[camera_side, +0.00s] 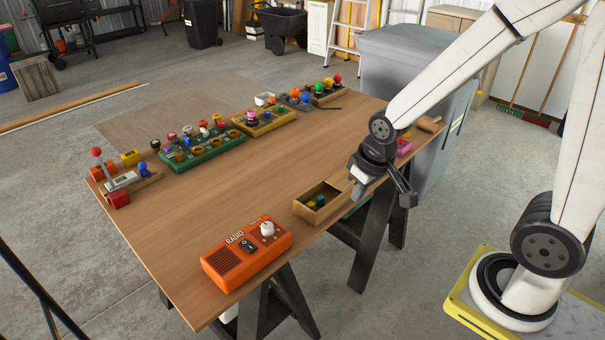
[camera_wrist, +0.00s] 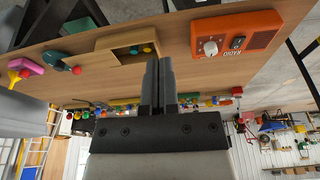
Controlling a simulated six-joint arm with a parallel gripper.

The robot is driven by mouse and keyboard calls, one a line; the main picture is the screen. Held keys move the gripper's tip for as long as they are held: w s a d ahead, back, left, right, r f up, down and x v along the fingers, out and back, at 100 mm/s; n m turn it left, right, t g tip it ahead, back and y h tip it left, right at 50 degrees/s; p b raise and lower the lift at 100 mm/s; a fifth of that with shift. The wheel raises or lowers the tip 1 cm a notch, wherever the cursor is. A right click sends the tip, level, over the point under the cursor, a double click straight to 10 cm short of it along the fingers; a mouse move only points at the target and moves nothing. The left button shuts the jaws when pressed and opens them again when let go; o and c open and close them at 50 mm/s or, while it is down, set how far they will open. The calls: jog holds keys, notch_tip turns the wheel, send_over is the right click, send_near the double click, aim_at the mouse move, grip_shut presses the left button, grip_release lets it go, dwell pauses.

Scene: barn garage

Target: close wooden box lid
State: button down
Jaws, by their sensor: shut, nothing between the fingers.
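The small wooden box (camera_side: 309,212) sits near the right edge of the table in the side view. Its near part is open, with small green and yellow items inside. A light wood lid panel (camera_side: 343,179) shows at its far end, partly behind my gripper. My gripper (camera_side: 357,192) is beside that far end, fingers pointing down. The wrist view is upside down and shows the box (camera_wrist: 118,38) with its opening partly uncovered. There my gripper (camera_wrist: 158,62) has its two fingers together with nothing between them. I cannot tell whether they touch the lid.
An orange radio (camera_side: 246,255) stands at the near end of the table (camera_side: 220,205). A green tray (camera_side: 203,151) and a yellow tray (camera_side: 265,123) of coloured pieces line the far side. A pink piece (camera_side: 404,145) lies behind my gripper. The middle of the table is clear.

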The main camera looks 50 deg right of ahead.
jog(key=w+d+m, duration=0.2)
jog(key=w+d, duration=0.5)
jog(key=w, duration=0.2)
jog(key=w+d+f+m+h, duration=0.1)
jog(key=w+d+m, duration=0.2)
jog(key=d, duration=0.9)
jog(key=w+d+f+m+h, duration=0.1)
jog(key=w+d+f+m, duration=0.1)
jog(key=w+d, duration=0.6)
jog(key=d+m, duration=0.1)
jog(key=d, duration=0.3)
jog(key=shift+h, duration=0.3)
jog(key=shift+w+f, duration=0.1)
jog(key=shift+f, duration=0.15)
jog(key=shift+a+f, duration=0.15)
jog(key=shift+f, duration=5.1)
jog(key=shift+a, duration=0.15)
